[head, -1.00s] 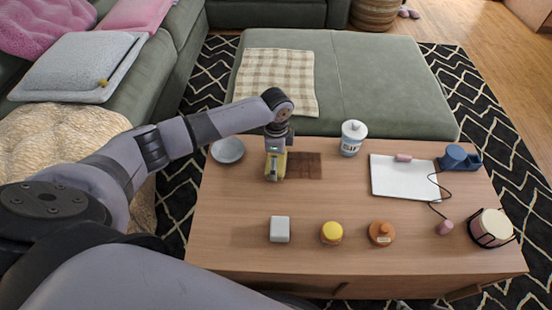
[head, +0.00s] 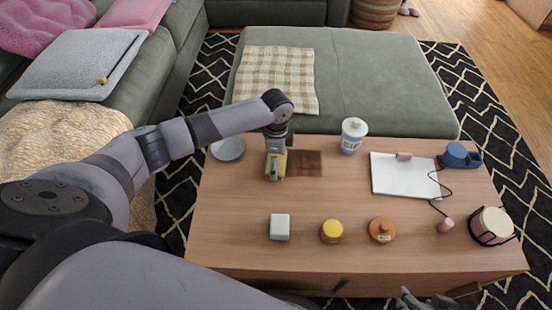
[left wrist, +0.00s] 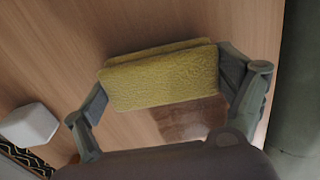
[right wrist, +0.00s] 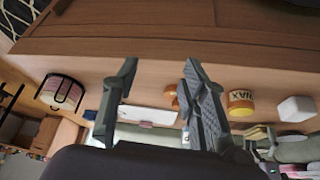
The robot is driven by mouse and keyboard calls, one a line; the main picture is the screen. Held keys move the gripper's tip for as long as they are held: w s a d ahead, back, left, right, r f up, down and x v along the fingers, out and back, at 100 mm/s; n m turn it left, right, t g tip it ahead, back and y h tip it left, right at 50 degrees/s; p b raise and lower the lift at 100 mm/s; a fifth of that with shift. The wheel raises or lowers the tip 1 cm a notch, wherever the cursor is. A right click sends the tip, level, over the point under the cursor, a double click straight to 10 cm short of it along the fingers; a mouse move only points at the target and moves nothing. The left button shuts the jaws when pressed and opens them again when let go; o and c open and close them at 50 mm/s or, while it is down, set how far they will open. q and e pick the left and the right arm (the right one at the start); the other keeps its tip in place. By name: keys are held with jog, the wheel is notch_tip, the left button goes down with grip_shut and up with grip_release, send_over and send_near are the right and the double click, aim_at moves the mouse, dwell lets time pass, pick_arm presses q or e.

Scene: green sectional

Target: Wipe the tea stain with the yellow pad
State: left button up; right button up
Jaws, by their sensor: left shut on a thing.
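My left gripper (head: 275,168) is shut on the yellow pad (left wrist: 165,78), which is gripped at its two ends in the left wrist view. The pad is low over the coffee table, at the left end of the brown tea stain (head: 304,163). The stain also shows beside the pad in the left wrist view (left wrist: 190,118). I cannot tell whether the pad touches the table. My right gripper (right wrist: 158,78) is open and empty; in the head view only part of it shows at the bottom edge, in front of the table.
The wooden table (head: 235,205) holds a grey bowl (head: 228,149), a white lidded canister (head: 353,136), a white block (head: 279,227), a yellow-lidded jar (head: 331,231), an orange jar (head: 381,230) and a white board (head: 403,176).

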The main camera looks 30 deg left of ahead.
aim_at(300, 168)
pick_arm(q)
jog(key=shift+f, duration=0.2)
pick_arm(e)
jog(key=shift+w+a+r, duration=0.1)
jog(key=shift+w+a, duration=0.05)
jog(key=shift+w, duration=0.15)
pick_arm(q)
jog(key=shift+w+d+r, duration=0.1)
jog(key=shift+w+d, duration=0.25)
jog(key=shift+d, duration=0.45)
jog(key=shift+w+d+p, duration=0.45)
jog(key=shift+d, duration=0.4)
jog(key=shift+w+d, duration=0.4)
jog(key=shift+d, duration=0.45)
jog(key=shift+w+d, duration=0.4)
jog(key=shift+d, duration=0.45)
pick_arm(e)
jog(key=shift+g, duration=0.9)
jog(key=shift+s+d+f, duration=0.15)
jog(key=shift+s+d, duration=0.05)
jog(key=shift+s, duration=0.5)
jog(key=shift+s+d+f, duration=0.15)
jog(key=shift+s+f, duration=0.05)
jog(key=shift+s, duration=0.5)
jog(key=shift+s+d+f, duration=0.15)
jog(key=shift+s+d, duration=0.05)
jog(key=shift+s, duration=0.5)
